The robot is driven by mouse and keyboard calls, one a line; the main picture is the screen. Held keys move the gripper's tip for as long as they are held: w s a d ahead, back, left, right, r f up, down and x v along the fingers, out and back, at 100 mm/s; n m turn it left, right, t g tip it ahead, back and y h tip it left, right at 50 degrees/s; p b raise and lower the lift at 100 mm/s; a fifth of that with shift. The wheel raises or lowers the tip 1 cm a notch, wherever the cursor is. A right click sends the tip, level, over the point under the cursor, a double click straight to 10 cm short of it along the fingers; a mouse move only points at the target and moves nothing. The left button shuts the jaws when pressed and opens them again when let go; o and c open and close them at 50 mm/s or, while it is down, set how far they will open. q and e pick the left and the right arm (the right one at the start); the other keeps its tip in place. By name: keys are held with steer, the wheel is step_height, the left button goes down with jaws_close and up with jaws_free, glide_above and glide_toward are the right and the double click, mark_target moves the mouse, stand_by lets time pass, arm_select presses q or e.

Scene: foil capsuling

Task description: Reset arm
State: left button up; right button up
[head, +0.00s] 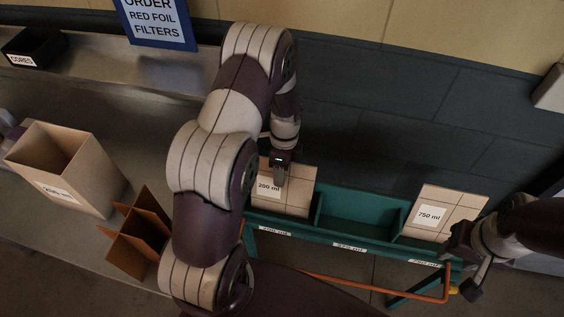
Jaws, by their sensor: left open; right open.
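My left arm comes up through the middle of the head view and bends over to the right. My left gripper (281,170) points down at the closed box labelled 200 ml (298,200) on the green cart (345,236), covering part of that box. I cannot tell whether it touches the box. It is open, with nothing seen in it. My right gripper (468,284) is at the lower right, beside the cart's right end and below the box labelled 750 ml (440,213). It is open and appears empty.
The cart's middle bay (355,212) is empty. An orange rail (375,289) runs along its front. On the metal bench stand an open cardboard box (65,165), a cardboard divider (137,235) and a black cores bin (33,46). A blue sign (155,18) stands behind.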

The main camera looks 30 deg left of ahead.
arm_select(q)
steer(key=v, duration=1.1)
steer(key=shift+r+b, duration=0.35)
steer(key=shift+r, duration=0.1)
